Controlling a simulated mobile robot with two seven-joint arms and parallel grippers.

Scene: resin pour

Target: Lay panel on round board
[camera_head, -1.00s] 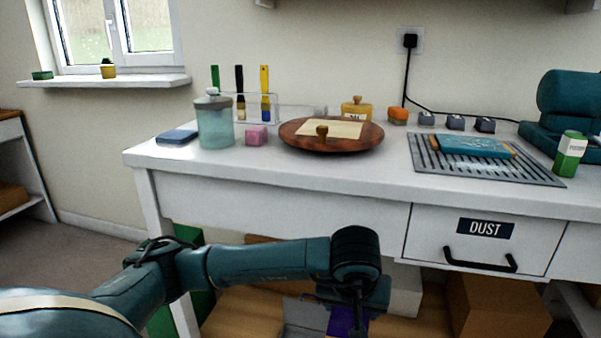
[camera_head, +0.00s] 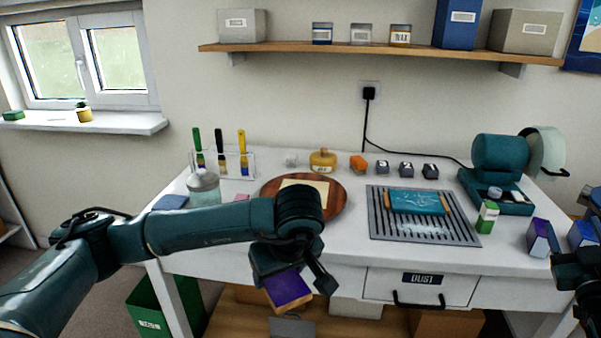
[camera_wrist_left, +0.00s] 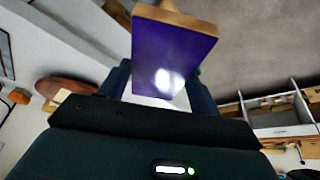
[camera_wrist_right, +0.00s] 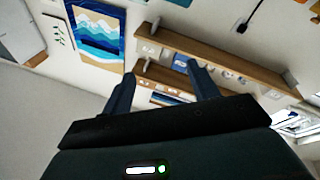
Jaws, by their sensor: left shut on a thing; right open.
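My left gripper (camera_head: 290,272) is shut on a panel (camera_head: 288,289) with a glossy purple face and wooden edges. It holds the panel tilted in front of the bench's front edge, nearer than the round board. The panel also fills the upper middle of the left wrist view (camera_wrist_left: 172,55). The round board (camera_head: 334,203) is reddish-brown wood and lies on the bench with a cream sheet (camera_head: 308,187) on it. My left arm hides its near-left part. The board also shows at the left in the left wrist view (camera_wrist_left: 66,87). My right gripper (camera_wrist_right: 162,85) is open and empty, facing the wall shelves.
A slatted grey tray (camera_head: 425,233) with a blue panel (camera_head: 417,202) lies right of the board. A jar (camera_head: 203,187) and brush rack (camera_head: 225,165) stand left. A yellow pot (camera_head: 322,161) and small blocks line the back. A green-white bottle (camera_head: 487,217) stands right of the tray.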

